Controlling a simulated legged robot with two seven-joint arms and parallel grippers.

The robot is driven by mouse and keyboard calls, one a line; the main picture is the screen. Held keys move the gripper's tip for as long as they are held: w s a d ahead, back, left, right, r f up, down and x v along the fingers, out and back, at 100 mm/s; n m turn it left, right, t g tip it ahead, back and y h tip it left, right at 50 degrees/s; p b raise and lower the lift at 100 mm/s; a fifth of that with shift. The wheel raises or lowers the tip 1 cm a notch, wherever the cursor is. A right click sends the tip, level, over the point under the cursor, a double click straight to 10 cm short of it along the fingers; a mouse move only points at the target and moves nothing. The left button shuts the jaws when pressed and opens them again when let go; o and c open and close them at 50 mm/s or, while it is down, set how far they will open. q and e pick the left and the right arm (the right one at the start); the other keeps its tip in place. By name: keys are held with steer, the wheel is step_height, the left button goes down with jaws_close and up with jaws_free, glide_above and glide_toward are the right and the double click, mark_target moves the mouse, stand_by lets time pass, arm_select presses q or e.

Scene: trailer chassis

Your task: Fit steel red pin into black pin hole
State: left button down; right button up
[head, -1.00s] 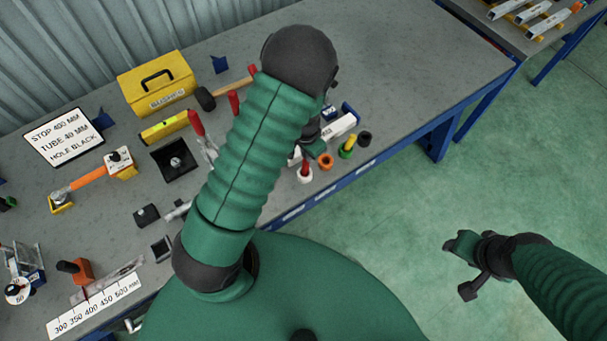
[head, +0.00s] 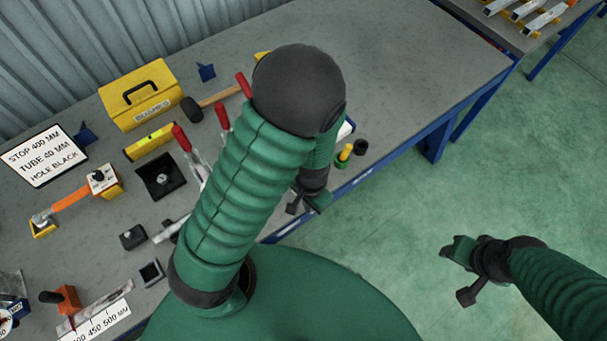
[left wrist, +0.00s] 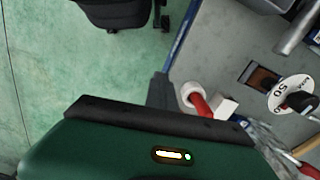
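A red pin (left wrist: 202,106) with a white ring (left wrist: 190,89) at its end shows in the left wrist view, just beside a dark finger of my left gripper. In the head view my left arm hides it. My left gripper (head: 307,204) hangs over the bench's front edge, its fingers apart, with nothing seen between them. A black ring (head: 361,147) stands near that edge, beside a green ring holding a yellow pin (head: 345,153). My right gripper (head: 461,272) is open and empty over the floor. A sign (head: 45,155) reads "HOLE BLACK".
The bench (head: 400,60) is clear at the back right. Open floor (head: 530,150) lies right.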

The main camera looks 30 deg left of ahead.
arm_select(q)
steer(key=s+d+r, duration=0.1)
steer(key=s+d, duration=0.2)
steer(key=d, duration=0.3)
steer(key=shift+s+r, duration=0.2)
steer(key=shift+s, duration=0.1)
steer(key=c, duration=2.1)
jaws_free()
steer(key=shift+w+a+p, duration=0.1)
steer(key=shift+a+p, duration=0.2)
steer(key=shift+a, duration=0.05)
steer(key=shift+c, duration=0.2)
steer(key=shift+o, duration=1.3)
steer(key=shift+f, duration=0.1)
steer(key=o, duration=1.2)
steer(key=shift+d, duration=0.2)
steer(key=shift+o, duration=1.2)
steer(key=shift+a, duration=0.1)
